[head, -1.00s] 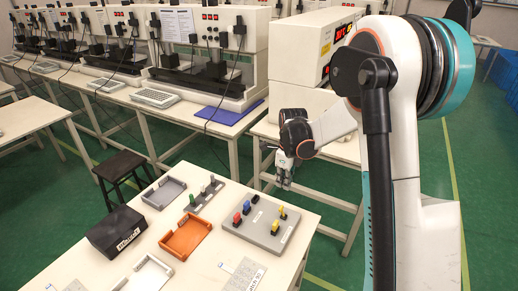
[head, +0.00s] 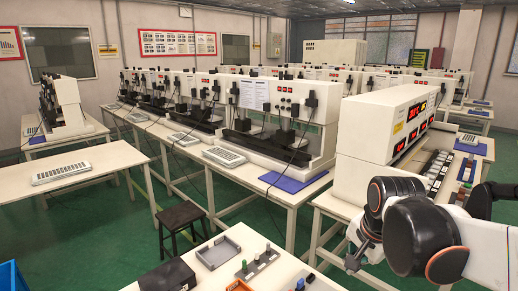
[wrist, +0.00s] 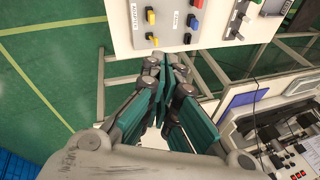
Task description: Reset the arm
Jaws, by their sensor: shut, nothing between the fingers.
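My gripper (head: 357,262) hangs in the air at the right side of the head view, at the right end of the small work table (head: 205,262). In the wrist view my gripper (wrist: 163,62) has its teal fingers together, with nothing held between them. The near edge of the table lies just beyond the fingertips there, with yellow, red and blue pieces on a grey board (wrist: 172,20). My arm fills the right lower part of the head view.
On the table stand a grey tray (head: 218,253), a dark box (head: 165,277) and a strip with small pegs (head: 258,262). A white machine (head: 385,125) stands behind my arm. A stool (head: 181,215) is behind the table. Open green floor (wrist: 45,60) shows in the wrist view.

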